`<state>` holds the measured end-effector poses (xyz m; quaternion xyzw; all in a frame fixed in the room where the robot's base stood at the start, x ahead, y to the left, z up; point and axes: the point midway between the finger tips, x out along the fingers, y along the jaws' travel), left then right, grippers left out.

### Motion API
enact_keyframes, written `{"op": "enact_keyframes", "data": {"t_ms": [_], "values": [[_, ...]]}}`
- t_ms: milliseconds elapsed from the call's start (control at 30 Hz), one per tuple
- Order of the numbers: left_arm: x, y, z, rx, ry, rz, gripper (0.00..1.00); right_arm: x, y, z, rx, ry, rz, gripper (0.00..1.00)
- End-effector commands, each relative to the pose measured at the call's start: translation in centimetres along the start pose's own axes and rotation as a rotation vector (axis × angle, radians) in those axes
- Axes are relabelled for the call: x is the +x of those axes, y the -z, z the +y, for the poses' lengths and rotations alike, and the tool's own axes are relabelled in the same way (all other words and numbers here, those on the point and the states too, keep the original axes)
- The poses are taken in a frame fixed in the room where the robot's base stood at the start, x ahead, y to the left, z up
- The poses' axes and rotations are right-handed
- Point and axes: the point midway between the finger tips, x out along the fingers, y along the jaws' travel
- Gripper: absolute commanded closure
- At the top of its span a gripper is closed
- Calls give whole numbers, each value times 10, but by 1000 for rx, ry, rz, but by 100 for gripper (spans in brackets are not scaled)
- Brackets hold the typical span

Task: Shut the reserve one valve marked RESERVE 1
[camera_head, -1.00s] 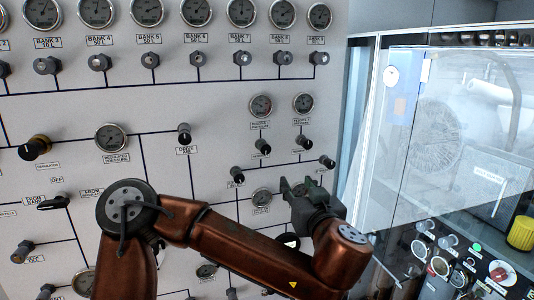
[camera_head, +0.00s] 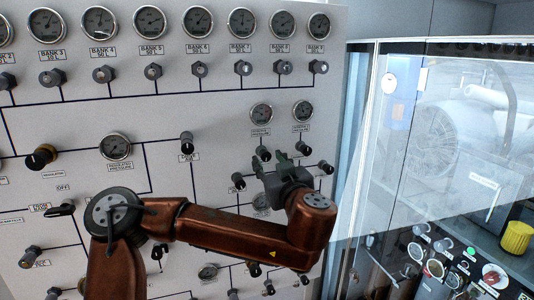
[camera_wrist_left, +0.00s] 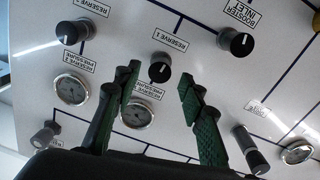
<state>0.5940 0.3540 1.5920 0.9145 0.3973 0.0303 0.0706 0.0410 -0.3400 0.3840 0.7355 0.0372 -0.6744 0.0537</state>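The RESERVE 1 valve is a small dark round knob with a white pointer mark. It shows in the left wrist view (camera_wrist_left: 160,68) beside its RESERVE 1 label, and in the head view (camera_head: 264,153) below a gauge. My left gripper (camera_head: 282,164) is in front of the panel, just below and right of the knob in the head view. In the left wrist view its two green fingers (camera_wrist_left: 158,90) are spread apart with nothing between them. The knob lies beyond the fingertips, roughly between their lines, not gripped. My right gripper is not in view.
The RESERVE 2 knob (camera_wrist_left: 75,32) and BOOSTER INLET knob (camera_wrist_left: 236,42) flank the valve. Reserve pressure gauges (camera_wrist_left: 137,115) sit close by. A glass-fronted cabinet (camera_head: 430,130) stands right of the panel.

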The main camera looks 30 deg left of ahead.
Motion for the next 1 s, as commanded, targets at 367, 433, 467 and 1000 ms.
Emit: {"op": "enact_keyframes", "data": {"t_ms": [367,433,467,1000], "values": [[19,0,1,1,-2,-2,62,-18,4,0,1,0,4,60],[21,0,1,1,-1,0,62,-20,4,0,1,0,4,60],[22,0,1,1,-1,0,62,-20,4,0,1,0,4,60],[23,0,0,1,-1,1,73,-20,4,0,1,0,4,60]]}}
